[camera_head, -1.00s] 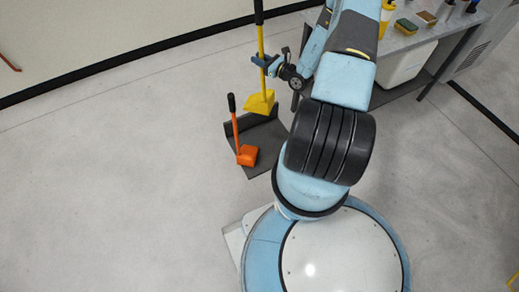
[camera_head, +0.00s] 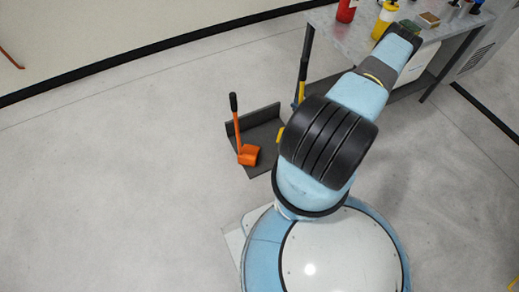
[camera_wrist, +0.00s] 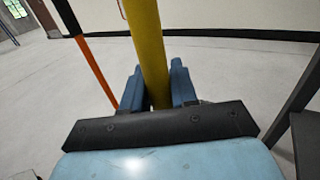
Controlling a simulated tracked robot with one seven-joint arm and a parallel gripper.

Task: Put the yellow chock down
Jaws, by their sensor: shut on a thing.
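The yellow chock has a long yellow handle (camera_wrist: 150,45), which stands between the blue fingers of my gripper (camera_wrist: 158,80) in the wrist view. My gripper is shut on this handle. I cannot tell whether the block touches the tray. The orange chock (camera_head: 248,156) rests on the tray, its black-gripped handle upright; its handle also shows in the wrist view (camera_wrist: 97,72).
A grey workbench (camera_head: 362,37) stands behind my arm, with a red bottle (camera_head: 346,10), a yellow bottle (camera_head: 385,20) and sponges (camera_head: 428,19) on it. A bench leg (camera_head: 307,42) is close to the yellow handle. The floor left of the tray is clear.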

